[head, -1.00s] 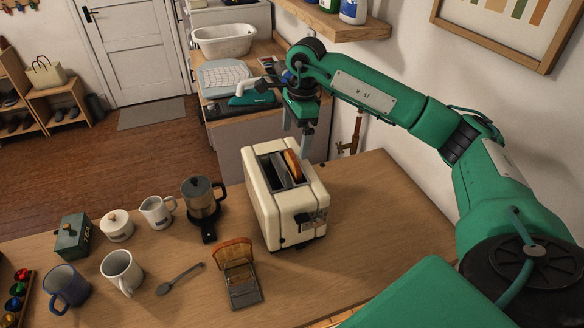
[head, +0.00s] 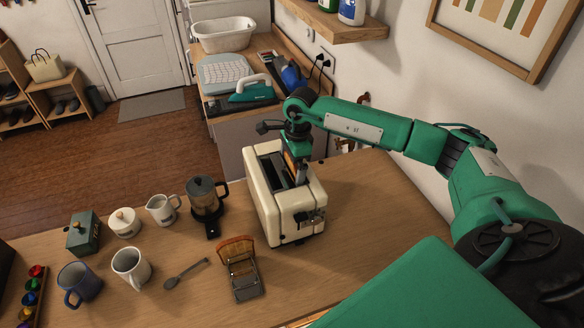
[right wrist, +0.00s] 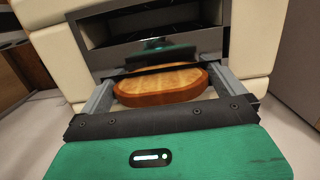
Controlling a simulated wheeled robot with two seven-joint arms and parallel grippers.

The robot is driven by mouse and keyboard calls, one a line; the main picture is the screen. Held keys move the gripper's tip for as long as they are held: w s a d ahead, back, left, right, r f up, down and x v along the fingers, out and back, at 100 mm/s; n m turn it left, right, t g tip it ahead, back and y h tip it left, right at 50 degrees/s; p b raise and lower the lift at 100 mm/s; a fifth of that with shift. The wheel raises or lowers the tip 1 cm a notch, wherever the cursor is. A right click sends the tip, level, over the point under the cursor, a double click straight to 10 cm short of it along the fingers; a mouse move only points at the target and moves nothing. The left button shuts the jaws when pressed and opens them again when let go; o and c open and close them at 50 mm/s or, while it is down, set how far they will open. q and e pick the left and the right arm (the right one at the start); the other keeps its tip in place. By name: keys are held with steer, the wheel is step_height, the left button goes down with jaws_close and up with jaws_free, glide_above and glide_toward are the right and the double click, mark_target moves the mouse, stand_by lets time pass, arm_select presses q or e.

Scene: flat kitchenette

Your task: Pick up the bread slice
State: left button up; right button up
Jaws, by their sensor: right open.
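The cream toaster (head: 268,205) stands on the wooden counter with its slots facing up. The browned bread slice (right wrist: 160,86) sticks up from one slot in the right wrist view, and the rest of it is hidden inside the toaster. My right gripper (right wrist: 163,92) is open, with one finger on each side of the slice. I see small gaps between the fingers and the crust. My left gripper is out of view.
The counter right of the toaster (head: 365,205) is clear.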

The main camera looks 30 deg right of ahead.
steer(key=c, duration=0.6)
steer(key=shift+c, duration=0.2)
